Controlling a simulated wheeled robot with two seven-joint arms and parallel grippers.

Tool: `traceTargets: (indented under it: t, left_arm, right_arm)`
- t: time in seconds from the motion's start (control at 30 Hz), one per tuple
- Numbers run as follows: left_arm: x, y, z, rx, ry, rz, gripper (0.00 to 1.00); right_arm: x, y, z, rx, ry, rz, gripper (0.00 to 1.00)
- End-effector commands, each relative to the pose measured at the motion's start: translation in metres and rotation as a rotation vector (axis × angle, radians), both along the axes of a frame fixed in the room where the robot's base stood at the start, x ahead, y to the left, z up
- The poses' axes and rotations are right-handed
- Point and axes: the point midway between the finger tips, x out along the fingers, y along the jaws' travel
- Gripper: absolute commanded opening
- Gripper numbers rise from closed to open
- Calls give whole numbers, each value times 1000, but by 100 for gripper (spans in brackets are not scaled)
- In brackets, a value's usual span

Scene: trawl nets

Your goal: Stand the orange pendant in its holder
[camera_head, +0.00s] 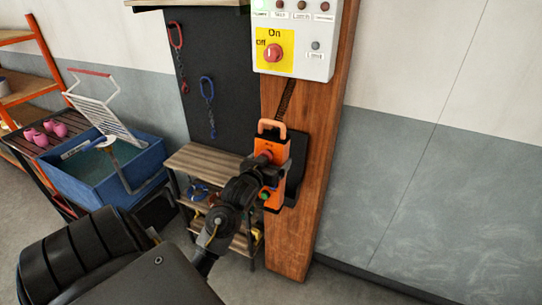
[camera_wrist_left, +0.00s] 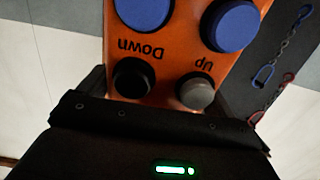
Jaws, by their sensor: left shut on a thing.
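The orange pendant (camera_head: 272,147) is upright in front of the wooden post, its handle loop at the top and a cord rising above it. My left gripper (camera_head: 258,178) is shut on the pendant from the left. The black holder (camera_head: 298,160) on the post shows behind and to the right of the pendant. I cannot tell whether the pendant touches or sits in it. In the left wrist view the pendant (camera_wrist_left: 168,55) fills the middle, with blue, black and grey buttons and upside-down "Down" and "Up" labels. My right gripper is out of view.
The wooden post (camera_head: 298,240) carries a control box (camera_head: 320,55) with an On/Off knob. A small shelf (camera_head: 205,160) stands left of it, beside a blue tub (camera_head: 150,165). Hooks with chains hang on a dark board (camera_head: 220,60). The wall at right is clear.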

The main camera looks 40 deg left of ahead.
Motion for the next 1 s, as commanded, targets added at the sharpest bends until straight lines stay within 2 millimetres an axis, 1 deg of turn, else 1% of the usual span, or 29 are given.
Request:
traceTargets:
  t: [0.1,0.37,1.0]
  left_arm:
    - [1,0,1,2,-5,0,21]
    - [11,3,-5,2,-6,-1,21]
    - [50,17,-20,3,-6,-1,21]
  right_arm:
    - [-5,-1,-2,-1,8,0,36]
    - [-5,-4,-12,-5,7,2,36]
    - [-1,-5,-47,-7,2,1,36]
